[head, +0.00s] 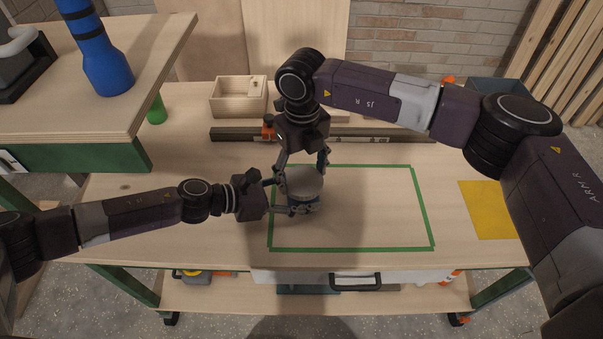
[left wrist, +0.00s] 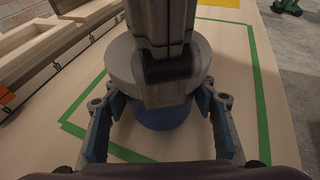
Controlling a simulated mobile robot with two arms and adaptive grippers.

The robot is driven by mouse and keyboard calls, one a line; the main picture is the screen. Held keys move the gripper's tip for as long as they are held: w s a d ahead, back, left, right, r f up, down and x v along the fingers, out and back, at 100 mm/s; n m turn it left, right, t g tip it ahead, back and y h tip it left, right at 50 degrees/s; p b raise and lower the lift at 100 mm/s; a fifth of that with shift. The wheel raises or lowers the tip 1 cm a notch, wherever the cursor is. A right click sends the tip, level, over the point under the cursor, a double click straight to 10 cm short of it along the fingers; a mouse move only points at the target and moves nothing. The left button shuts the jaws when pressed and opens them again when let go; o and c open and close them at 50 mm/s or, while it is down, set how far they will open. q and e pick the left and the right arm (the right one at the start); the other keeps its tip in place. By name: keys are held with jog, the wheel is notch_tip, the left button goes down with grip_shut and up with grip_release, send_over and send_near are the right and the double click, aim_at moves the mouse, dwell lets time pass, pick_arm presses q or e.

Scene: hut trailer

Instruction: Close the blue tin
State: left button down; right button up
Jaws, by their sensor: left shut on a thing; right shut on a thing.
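The blue tin (head: 304,206) stands upright inside the green tape outline, near its left end. Its blue body also shows in the left wrist view (left wrist: 166,117). The round grey lid (head: 305,183) is at the tin's top, and shows as a wide disc in the left wrist view (left wrist: 121,70). I cannot tell whether it is fully seated. My left gripper (head: 290,197) is shut on the tin's body from the left, one finger on each side. My right gripper (head: 303,175) comes down from above and is shut on the lid; it hides part of the lid.
Green tape (head: 433,222) marks a rectangle on the wooden bench, mostly empty to the right. A yellow sheet (head: 484,210) lies at right. Behind are a wooden box (head: 229,105) and a long dark bar (head: 232,134). A blue bottle (head: 103,62) stands on the left table.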

jog(key=m, duration=0.9)
jog(key=shift+d+m, duration=0.1)
jog(key=shift+m, duration=0.2)
jog(key=m, duration=0.3)
jog(key=shift+m, duration=0.4)
jog(key=m, duration=0.3)
jog(key=shift+d+m, duration=0.1)
jog(key=shift+m, duration=0.2)
jog(key=m, duration=0.3)
jog(key=shift+s+m, duration=0.1)
jog(key=shift+m, duration=0.2)
jog(key=m, duration=0.6)
jog(key=shift+s, duration=0.1)
jog(key=o, duration=0.9)
jog(key=shift+d, duration=0.1)
jog(key=shift+o, duration=0.2)
